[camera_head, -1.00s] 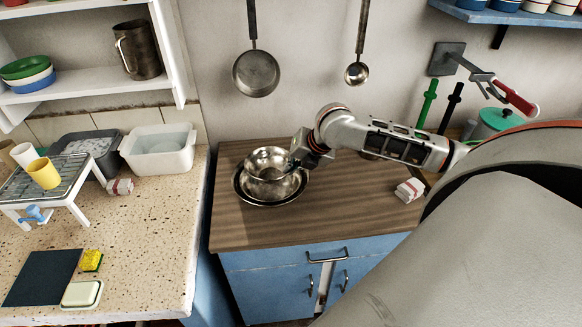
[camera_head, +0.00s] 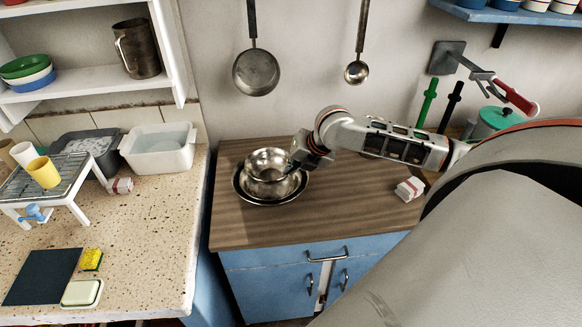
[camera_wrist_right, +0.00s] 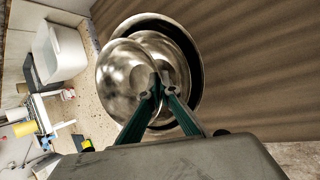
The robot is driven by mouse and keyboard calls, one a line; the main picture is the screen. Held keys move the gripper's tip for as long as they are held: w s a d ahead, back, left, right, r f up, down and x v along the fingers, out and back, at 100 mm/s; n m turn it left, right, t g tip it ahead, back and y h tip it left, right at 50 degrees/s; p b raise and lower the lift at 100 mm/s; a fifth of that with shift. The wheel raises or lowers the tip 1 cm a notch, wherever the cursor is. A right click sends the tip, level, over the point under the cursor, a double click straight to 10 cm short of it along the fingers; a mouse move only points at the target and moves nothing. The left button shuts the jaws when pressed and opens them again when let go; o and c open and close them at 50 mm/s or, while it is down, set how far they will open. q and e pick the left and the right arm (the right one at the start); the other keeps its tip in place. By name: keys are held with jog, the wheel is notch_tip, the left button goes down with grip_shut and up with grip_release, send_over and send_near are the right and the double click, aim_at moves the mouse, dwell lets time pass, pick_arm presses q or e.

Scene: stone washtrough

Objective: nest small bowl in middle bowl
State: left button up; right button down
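The small bowl (camera_head: 266,160), shiny metal, is tilted in the head view and sits over the middle bowl (camera_head: 273,188), its lower part inside it. In the right wrist view the small bowl (camera_wrist_right: 118,78) overlaps the middle bowl (camera_wrist_right: 178,72) and lies off-centre to its left. Both are above a wider, dark-edged metal bowl (camera_wrist_right: 192,45). My right gripper (camera_head: 294,164) is at the small bowl's right rim. In the wrist view its fingertips (camera_wrist_right: 159,92) straddle that rim, one inside and one outside, closed on it. Contact between the bowls' bottoms is hidden. My left gripper is out of view.
The wooden counter (camera_head: 340,215) is clear in front of the bowls. A small striped bundle (camera_head: 410,189) lies to the right. A ladle (camera_head: 356,72) and a pan (camera_head: 256,72) hang on the wall behind. A gap separates the speckled counter (camera_head: 150,240) at left.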

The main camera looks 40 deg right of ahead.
aim_at(291, 189)
jog(key=shift+f, duration=0.55)
jog(key=shift+f, duration=0.35)
jog(key=shift+f, duration=0.35)
jog(key=shift+f, duration=0.2)
jog(key=shift+f, duration=0.1)
jog(key=shift+f, duration=0.2)
jog(key=shift+f+b, duration=0.35)
jog(key=shift+f, duration=0.1)
jog(key=shift+f, duration=0.35)
